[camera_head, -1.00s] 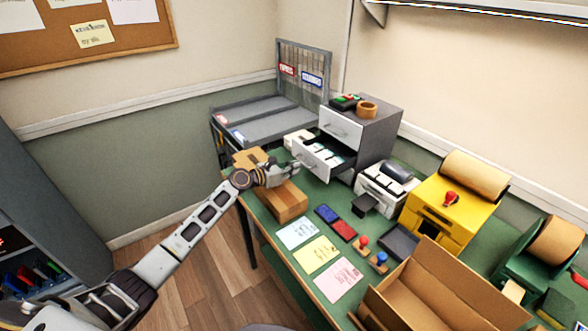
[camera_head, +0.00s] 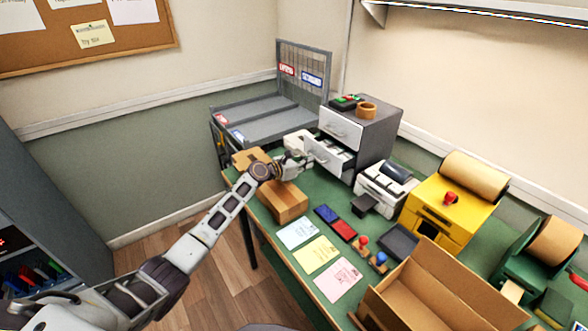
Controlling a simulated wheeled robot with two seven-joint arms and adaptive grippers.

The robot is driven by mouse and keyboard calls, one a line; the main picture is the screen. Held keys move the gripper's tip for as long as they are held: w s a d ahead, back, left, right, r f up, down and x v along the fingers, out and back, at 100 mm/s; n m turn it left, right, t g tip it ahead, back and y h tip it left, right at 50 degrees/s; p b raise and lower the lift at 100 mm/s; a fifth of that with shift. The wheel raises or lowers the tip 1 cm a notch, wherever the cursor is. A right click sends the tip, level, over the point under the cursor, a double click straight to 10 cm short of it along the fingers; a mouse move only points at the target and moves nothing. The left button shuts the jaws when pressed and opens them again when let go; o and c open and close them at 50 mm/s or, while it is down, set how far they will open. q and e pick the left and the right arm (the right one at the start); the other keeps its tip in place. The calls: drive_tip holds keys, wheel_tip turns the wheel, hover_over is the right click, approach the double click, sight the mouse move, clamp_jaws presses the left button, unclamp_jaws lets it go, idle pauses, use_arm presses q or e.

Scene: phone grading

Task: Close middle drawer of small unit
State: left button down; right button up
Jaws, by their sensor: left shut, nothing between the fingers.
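The small drawer unit (camera_head: 377,133) is grey with white fronts and stands at the back of the green table. Its top drawer (camera_head: 340,127) is shut. Its middle drawer (camera_head: 326,157) is pulled partly out, with pale items inside. My left gripper (camera_head: 305,162) is shut and empty, close against the middle drawer's front from the left. Whether the fingertips touch the front is hard to tell. The lower part of the unit is mostly hidden behind the open drawer. My right gripper is not in view.
Cardboard boxes (camera_head: 284,202) lie under and beside my left wrist. A white printer (camera_head: 384,187) stands right of the unit, with a yellow machine (camera_head: 440,211) beyond. A tape roll (camera_head: 366,110) sits on the unit. A grey rack (camera_head: 262,122) stands behind.

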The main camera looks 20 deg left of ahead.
sight(320, 156)
use_arm(q)
drive_tip(key=x, duration=0.3)
drive_tip(key=r+b+x, duration=0.1)
drive_tip(key=x, duration=0.2)
drive_tip(key=shift+w+d+r, duration=0.15)
drive_tip(key=shift+w+d, duration=0.55)
drive_tip(key=shift+d, duration=0.05)
drive_tip(key=shift+r, duration=0.15)
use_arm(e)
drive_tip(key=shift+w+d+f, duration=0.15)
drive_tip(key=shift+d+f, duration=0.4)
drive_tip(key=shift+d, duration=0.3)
use_arm(q)
drive_tip(key=shift+d, duration=0.1)
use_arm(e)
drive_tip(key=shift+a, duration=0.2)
